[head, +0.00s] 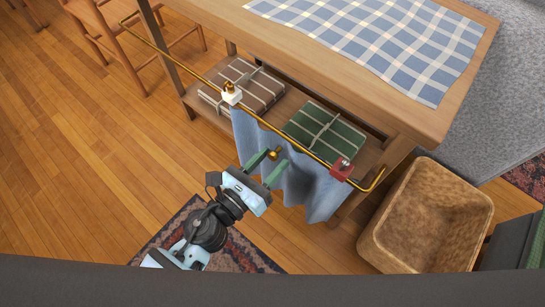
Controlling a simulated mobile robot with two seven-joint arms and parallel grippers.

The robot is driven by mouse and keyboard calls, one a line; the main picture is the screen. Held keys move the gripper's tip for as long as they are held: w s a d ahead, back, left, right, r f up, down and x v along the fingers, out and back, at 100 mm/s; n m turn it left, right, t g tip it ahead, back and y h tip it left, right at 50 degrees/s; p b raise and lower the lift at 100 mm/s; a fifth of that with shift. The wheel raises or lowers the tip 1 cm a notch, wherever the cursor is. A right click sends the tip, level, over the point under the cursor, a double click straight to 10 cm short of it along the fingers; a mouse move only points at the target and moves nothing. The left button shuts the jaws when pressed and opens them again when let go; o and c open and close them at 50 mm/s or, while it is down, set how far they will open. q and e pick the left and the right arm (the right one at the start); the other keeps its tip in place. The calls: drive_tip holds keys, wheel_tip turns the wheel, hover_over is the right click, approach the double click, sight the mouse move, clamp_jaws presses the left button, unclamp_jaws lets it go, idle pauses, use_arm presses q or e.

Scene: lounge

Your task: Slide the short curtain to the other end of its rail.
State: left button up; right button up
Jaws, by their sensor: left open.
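The short blue curtain (310,187) hangs from a brass rail (190,72) along the front of a wooden table. It covers the right part of the rail, between a white block with a brass knob (231,95) and a red block (341,169) near the rail's right end. The rail left of the white block is bare. My right gripper is out of view.
A brown wrapped parcel (243,84) and a green one (325,131) lie on the table's lower shelf. A woven basket (428,218) stands right of the curtain. Chairs (138,35) stand at upper left.

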use_arm(q)
drive_tip(key=v, duration=0.6)
drive_tip(key=shift+s+a+b, duration=0.2)
drive_tip(key=shift+s+b, duration=0.1)
drive_tip(key=shift+s, duration=0.05)
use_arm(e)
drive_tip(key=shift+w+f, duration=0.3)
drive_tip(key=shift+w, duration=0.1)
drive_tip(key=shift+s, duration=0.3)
